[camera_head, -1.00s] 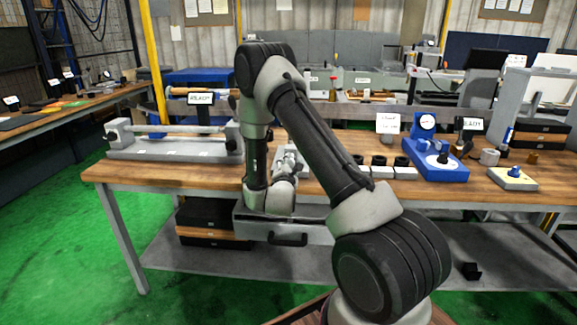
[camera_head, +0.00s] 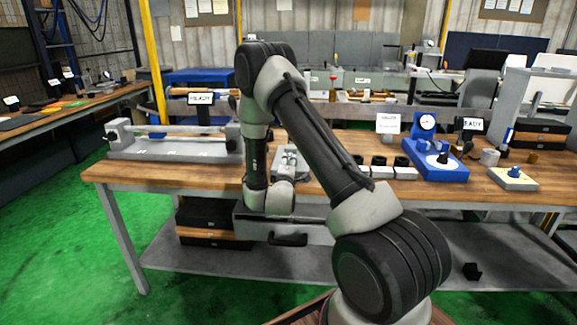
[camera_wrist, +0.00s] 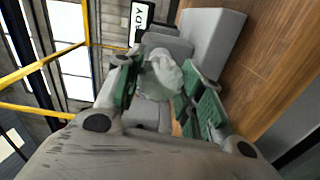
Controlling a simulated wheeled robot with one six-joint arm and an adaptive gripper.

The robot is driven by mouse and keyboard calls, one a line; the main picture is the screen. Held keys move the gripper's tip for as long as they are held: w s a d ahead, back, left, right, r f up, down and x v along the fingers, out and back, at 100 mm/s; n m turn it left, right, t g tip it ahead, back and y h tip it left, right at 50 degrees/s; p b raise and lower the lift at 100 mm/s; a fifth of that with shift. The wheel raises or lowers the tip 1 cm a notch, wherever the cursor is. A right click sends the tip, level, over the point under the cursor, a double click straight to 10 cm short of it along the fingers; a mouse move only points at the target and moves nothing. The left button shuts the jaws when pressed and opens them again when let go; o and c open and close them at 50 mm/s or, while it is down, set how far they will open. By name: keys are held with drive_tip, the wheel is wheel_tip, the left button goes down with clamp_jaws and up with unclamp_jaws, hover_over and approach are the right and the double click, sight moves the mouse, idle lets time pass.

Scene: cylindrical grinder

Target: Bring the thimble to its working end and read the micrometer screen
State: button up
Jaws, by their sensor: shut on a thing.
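The bench micrometer (camera_head: 175,149) lies on the wooden bench at left in the head view, a long grey base with upright blocks at both ends. Grey blocks of the micrometer (camera_wrist: 205,40) lie just beyond.
To the right stand several dark round pieces on white blocks (camera_head: 380,168), a blue dial gauge stand (camera_head: 430,158) and a yellow-topped base (camera_head: 513,179). A drawer (camera_head: 290,232) hangs under the bench front. The bench strip before the dark pieces is clear.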

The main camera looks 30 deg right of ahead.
drive_tip(key=m, duration=0.5)
drive_tip(key=shift+m, duration=0.3)
drive_tip(key=m, duration=1)
drive_tip(key=shift+m, duration=0.4)
drive_tip(key=m, duration=0.5)
drive_tip(key=shift+m, duration=0.3)
drive_tip(key=o, duration=1)
